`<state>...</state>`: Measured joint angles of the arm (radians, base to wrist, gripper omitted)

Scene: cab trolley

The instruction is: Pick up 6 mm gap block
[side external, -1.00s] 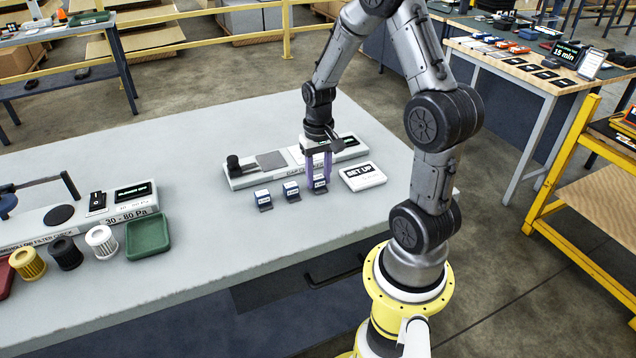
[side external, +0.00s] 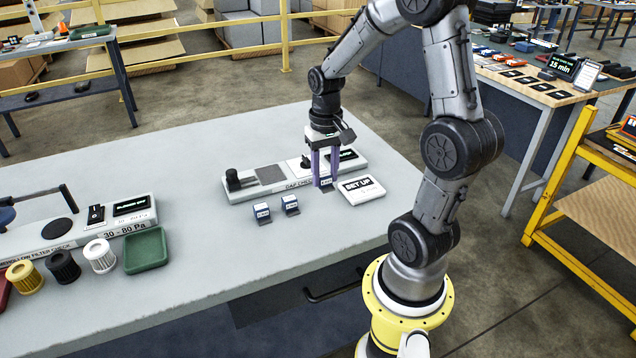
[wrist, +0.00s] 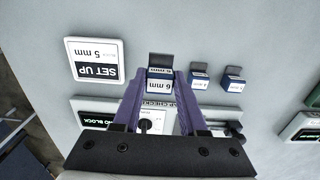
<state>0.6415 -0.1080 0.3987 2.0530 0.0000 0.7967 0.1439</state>
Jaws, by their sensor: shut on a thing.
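The 6 mm gap block (wrist: 160,84) is a small blue and white block with a dark bent plate, its label readable in the wrist view. My gripper (wrist: 161,76) has its two purple fingers closed on either side of it. In the side view, my gripper (side external: 326,180) holds the block (side external: 326,185) a little above the bench, partly hidden by the fingers. It looks larger in the wrist view than the two similar blocks, (wrist: 199,80) and (wrist: 232,82), which stand beside it on the bench.
The SET UP 5 mm sign (side external: 361,190) lies close to the right of the held block. The long gap checker (side external: 240,196) lies behind. A green tray (side external: 146,250) and several filters are farther left. The bench front is clear.

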